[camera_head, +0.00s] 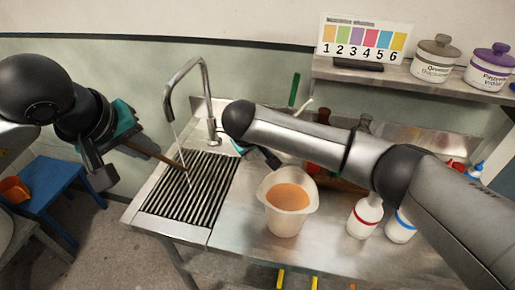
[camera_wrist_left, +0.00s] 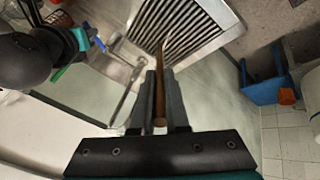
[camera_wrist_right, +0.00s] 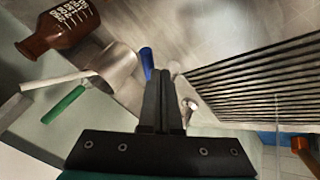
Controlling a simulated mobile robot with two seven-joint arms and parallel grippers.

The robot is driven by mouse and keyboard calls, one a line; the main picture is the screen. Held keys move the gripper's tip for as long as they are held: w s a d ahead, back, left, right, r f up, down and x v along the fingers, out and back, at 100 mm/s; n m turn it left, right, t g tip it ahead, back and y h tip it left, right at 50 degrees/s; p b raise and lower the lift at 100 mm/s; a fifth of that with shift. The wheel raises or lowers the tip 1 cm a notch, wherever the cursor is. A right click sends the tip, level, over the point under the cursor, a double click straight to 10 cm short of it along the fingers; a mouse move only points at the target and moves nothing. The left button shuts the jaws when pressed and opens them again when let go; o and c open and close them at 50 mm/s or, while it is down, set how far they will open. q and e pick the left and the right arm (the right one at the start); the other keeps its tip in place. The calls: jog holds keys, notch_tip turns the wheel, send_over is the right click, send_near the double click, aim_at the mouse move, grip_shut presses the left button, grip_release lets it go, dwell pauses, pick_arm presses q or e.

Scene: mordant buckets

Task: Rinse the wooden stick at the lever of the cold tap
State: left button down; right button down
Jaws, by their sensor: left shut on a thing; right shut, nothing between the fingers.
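My left gripper (camera_wrist_left: 160,78) is shut on the wooden stick (camera_head: 153,153). The stick points right and down over the ribbed drainer (camera_head: 163,208); it also shows in the left wrist view (camera_wrist_left: 159,105). The curved tap spout (camera_head: 201,78) stands at the back, and a thin pale stream (camera_head: 178,150) seems to run from it to near the stick's far end. My right gripper (camera_wrist_right: 165,78) is shut and empty. A blue lever (camera_wrist_right: 147,62) lies beside its fingertips; I cannot tell whether they touch. My right arm hides that area in the head view.
A beaker of orange liquid (camera_head: 287,212) stands on the steel counter right of the drainer. White bottles (camera_head: 364,217) stand further right. A metal cup (camera_wrist_right: 115,64) and a brown bottle (camera_wrist_right: 58,28) are near my right gripper. A blue stool (camera_head: 58,195) is at left.

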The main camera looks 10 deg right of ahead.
jog(key=shift+d+n+y, duration=0.3)
jog(key=shift+d+n, duration=0.1)
jog(key=d+n+y, duration=0.1)
jog(key=w+d+n+y, duration=0.1)
jog(key=n, duration=0.1)
jog(key=shift+w+d+n, duration=0.1)
jog(key=shift+d+n, duration=0.2)
jog(key=shift+d, duration=0.1)
jog(key=shift+w+d+n+y, duration=0.7)
jog(key=shift+w+d+n, duration=0.35)
jog(key=shift+n, duration=0.25)
